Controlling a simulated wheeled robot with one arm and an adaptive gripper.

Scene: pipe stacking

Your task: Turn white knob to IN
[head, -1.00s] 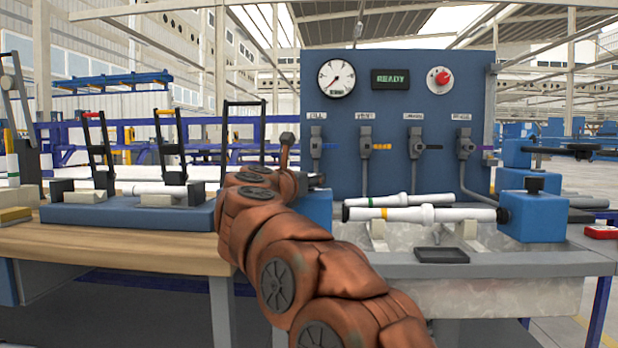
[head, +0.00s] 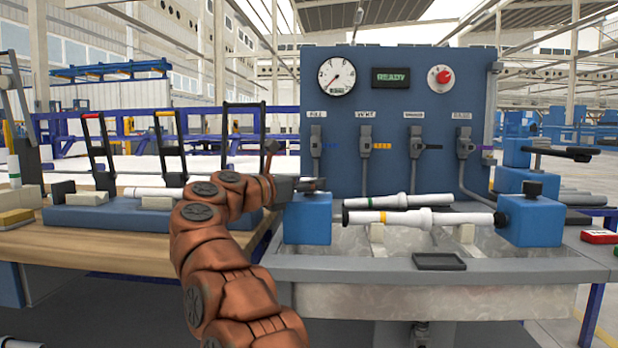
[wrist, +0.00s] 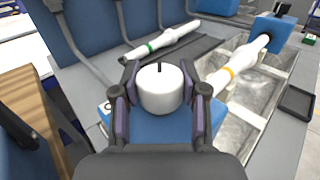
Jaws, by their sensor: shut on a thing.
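The white knob (wrist: 159,92) is a short white cylinder with a black mark on its top, pointing toward the top of the wrist view. It sits above a blue block (wrist: 150,128), which also shows in the head view (head: 307,220) at the sink's left end. My gripper (wrist: 160,95) is shut on the knob, one dark finger with a purple pad on each side. In the head view my gripper (head: 308,185) is over the blue block, and the knob cannot be made out there. No IN lettering is readable.
A white pipe with a yellow band (head: 425,218) runs to a second blue block (head: 532,218). A green-banded pipe (head: 390,201) lies behind it. A blue panel (head: 345,130) with gauge, READY display and levers stands at the back. A black tray (head: 439,261) is in front.

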